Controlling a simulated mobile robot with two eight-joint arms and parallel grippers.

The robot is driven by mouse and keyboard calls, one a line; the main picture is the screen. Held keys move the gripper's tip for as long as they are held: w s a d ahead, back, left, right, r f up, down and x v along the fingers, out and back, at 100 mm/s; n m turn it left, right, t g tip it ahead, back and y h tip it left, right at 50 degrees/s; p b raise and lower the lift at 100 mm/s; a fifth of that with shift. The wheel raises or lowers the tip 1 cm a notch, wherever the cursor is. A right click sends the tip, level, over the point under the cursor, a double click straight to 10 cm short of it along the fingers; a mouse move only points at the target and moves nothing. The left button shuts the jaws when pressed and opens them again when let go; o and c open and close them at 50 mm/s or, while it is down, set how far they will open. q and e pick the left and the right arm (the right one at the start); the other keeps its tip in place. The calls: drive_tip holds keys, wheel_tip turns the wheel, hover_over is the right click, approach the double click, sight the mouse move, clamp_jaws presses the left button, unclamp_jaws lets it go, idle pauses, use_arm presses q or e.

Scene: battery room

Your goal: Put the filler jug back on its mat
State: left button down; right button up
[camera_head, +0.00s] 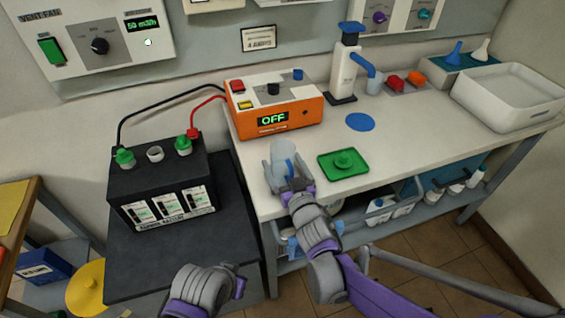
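The filler jug (283,152) is a pale, see-through vessel with a blue handle. It is on or just above the white bench top (400,143), near the front left; I cannot tell if it touches. My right gripper (289,168) is at the jug with its fingers spread apart, the blue handle between them. No clear grip shows. A round blue mat (360,122) lies bare on the bench, behind and right of the jug. Of my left arm, only a grey and purple link shows at the bottom; its fingers are not seen.
A green tray (328,171) with a green cap lies right of the jug. An orange charger (310,113) reading OFF stands behind it. A dispenser bottle (344,72) stands behind the mat. A black battery (155,185) with cables is at left, a white basin (510,98) at right.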

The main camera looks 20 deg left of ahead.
drive_tip(key=v, duration=1.1)
drive_tip(key=shift+b, duration=0.35)
drive_tip(key=shift+s+d, duration=0.1)
drive_tip(key=shift+d, duration=0.1)
drive_tip(key=s+d+f+m+g+h, duration=0.25)
drive_tip(key=d+h, duration=0.25)
drive_tip(key=d, duration=0.5)
drive_tip(key=s+d+f+m+g+h, duration=0.1)
drive_tip(key=d+f+m+h, duration=0.3)
drive_tip(key=d, duration=0.6)
drive_tip(key=s+d+f+g, duration=0.2)
drive_tip(key=s+g, duration=0.1)
drive_tip(key=s, duration=0.4)
drive_tip(key=s+d+f+g+h, duration=0.1)
drive_tip(key=s+d+f+g, duration=0.1)
drive_tip(key=s, duration=0.6)
drive_tip(key=shift+s+d+f+g, duration=0.3)
drive_tip(key=shift+d+g, duration=0.45)
drive_tip(key=shift+g, duration=0.1)
